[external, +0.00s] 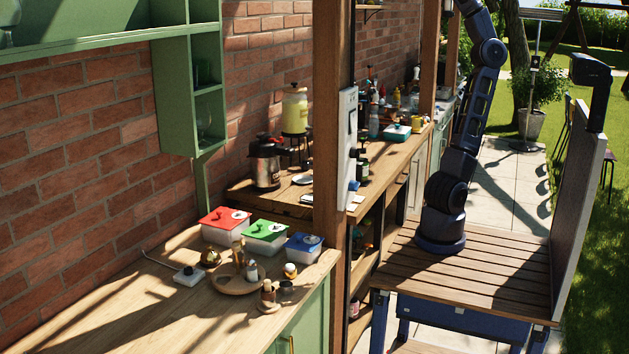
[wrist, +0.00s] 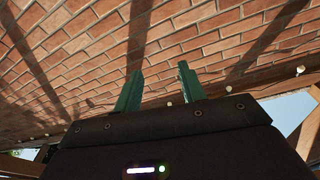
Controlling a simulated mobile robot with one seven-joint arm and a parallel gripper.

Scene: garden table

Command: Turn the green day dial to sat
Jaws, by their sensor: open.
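A white container with a green lid (external: 267,231) stands on the wooden counter at lower left in the external view. A small pale round mark, perhaps the day dial, shows on the lid; its day setting is too small to read. A red-lidded container (external: 225,219) stands to its left and a blue-lidded one (external: 303,244) to its right. My gripper (wrist: 159,90) shows in the wrist view with its two green fingers apart and nothing between them, facing the brick wall. In the external view my arm rises out of the top edge, so the gripper is hidden there.
A round wooden tray (external: 226,286) with small jars stands in front of the containers. A white plug block (external: 189,276) with a cord lies left of it. A wooden post (external: 331,150) stands between these containers and my arm. The counter's near left is clear.

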